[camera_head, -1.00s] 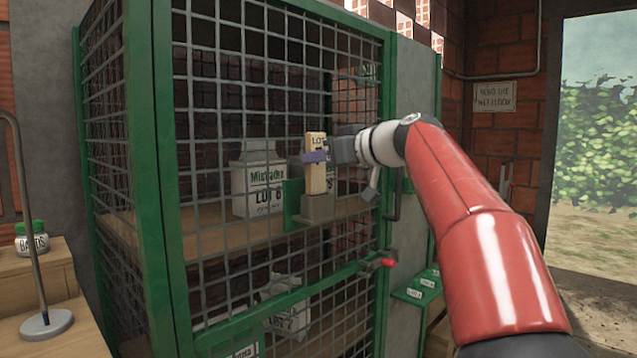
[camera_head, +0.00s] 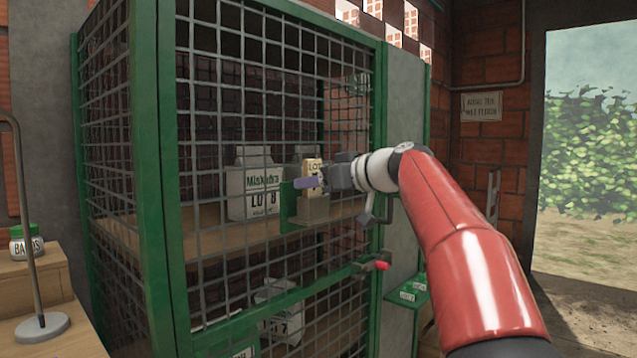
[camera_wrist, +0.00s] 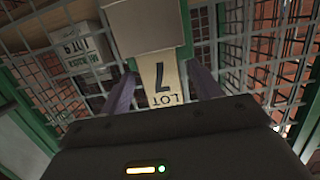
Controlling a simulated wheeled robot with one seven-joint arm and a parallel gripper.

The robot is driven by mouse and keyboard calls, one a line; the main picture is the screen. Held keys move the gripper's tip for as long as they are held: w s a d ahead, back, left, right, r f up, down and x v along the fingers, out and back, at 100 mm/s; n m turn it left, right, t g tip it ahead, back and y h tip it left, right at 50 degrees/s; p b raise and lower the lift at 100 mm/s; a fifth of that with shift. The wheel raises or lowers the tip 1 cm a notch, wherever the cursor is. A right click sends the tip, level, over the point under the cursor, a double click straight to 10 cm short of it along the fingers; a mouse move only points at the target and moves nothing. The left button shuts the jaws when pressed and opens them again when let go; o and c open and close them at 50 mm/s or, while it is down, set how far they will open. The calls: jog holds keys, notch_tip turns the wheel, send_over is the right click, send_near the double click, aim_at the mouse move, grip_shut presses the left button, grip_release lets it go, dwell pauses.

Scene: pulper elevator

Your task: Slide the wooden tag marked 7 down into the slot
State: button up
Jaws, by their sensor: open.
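The wooden tag (camera_head: 314,165), marked LOT with a 7 below, stands upright in the grey slot block (camera_head: 314,210) on the cage front. Only its upper part shows above the block; the rest is hidden inside. In the wrist view the tag (camera_wrist: 160,82) appears upside down, running into the block (camera_wrist: 145,25). My gripper (camera_wrist: 162,88) is open, with one purple finger on each side of the tag and a visible gap at each side. In the head view my gripper (camera_head: 308,182) is level with the tag's exposed part, just above the block.
A green backing plate (camera_head: 289,207) stands behind the block on the wire mesh cage. Inside, a white bag marked LOT 8 (camera_head: 250,190) sits on a wooden shelf. A red-tipped latch (camera_head: 381,265) is below right.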

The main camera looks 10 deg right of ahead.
jog(key=b+v, duration=0.2)
jog(key=v, duration=0.9)
jog(key=shift+s+d, duration=0.25)
jog(key=shift+s, duration=0.05)
jog(key=shift+r, duration=0.1)
jog(key=s+a+f+m+g+h, duration=0.2)
jog(key=s+a+f, duration=0.25)
jog(key=f, duration=0.35)
jog(key=s+a+f+m+g+h, duration=0.25)
jog(key=s+f, duration=0.25)
jog(key=f, duration=0.3)
jog(key=s+f+m+g+h, duration=0.1)
jog(key=s+f+h, duration=0.1)
jog(key=s+f, duration=0.7)
jog(key=s+f+m+g+h, duration=0.1)
jog(key=s+f+h, duration=0.1)
jog(key=s+f, duration=0.7)
notch_tip(320, 180, down, 7)
jog(key=shift+s+m+g+h, duration=0.35)
jog(key=shift+s, duration=0.05)
